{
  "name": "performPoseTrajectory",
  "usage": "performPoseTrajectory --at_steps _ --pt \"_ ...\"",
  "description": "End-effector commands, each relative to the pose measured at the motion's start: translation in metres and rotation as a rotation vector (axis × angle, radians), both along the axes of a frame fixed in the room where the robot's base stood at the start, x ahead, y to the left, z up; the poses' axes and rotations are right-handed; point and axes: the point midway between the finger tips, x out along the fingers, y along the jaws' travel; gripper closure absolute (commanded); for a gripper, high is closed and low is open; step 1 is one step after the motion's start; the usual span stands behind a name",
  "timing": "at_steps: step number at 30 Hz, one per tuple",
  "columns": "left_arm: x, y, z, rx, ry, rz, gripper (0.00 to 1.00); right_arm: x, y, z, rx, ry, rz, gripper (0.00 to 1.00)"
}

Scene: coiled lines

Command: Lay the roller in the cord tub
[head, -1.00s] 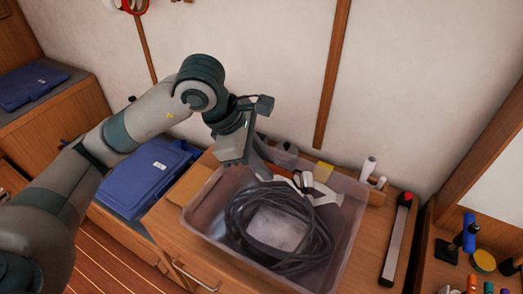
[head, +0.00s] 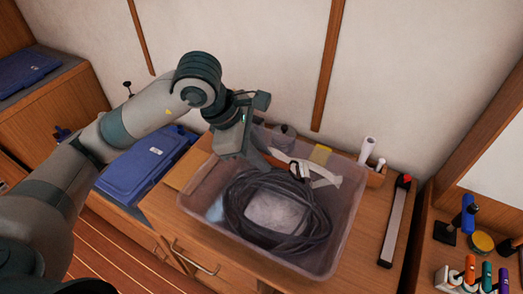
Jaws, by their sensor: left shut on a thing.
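The cord tub (head: 345,235) is a clear plastic bin on the wooden cabinet top, with a thick coil of dark cord (head: 235,215) inside. My left gripper (head: 265,163) reaches in from the left and points down over the tub's far left part, above the back of the coil. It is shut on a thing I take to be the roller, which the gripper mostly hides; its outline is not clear. A pale strip with a small black and white piece (head: 300,170) lies at the back of the coil, just right of the fingers. My right gripper is not in view.
A wooden holder with white rolls (head: 368,150) and a yellow block (head: 321,154) stand behind the tub. A long bar with a red end (head: 395,225) lies to its right. A blue case (head: 145,165) is at the left. Bare cabinet top shows in front.

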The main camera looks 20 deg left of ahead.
Motion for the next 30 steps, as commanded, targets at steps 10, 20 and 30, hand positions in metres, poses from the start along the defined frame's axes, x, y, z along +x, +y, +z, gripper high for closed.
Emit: performPoseTrajectory --at_steps 10,20,30 --pt "0.000 0.000 -0.038 0.001 0.002 0.000 1.00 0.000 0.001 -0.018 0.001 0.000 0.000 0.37" --pt "0.000 0.000 -0.070 0.000 0.001 0.000 1.00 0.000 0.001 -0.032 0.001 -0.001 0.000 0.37" --pt "0.000 0.000 -0.095 -0.001 0.000 0.000 1.00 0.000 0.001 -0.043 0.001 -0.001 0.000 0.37"
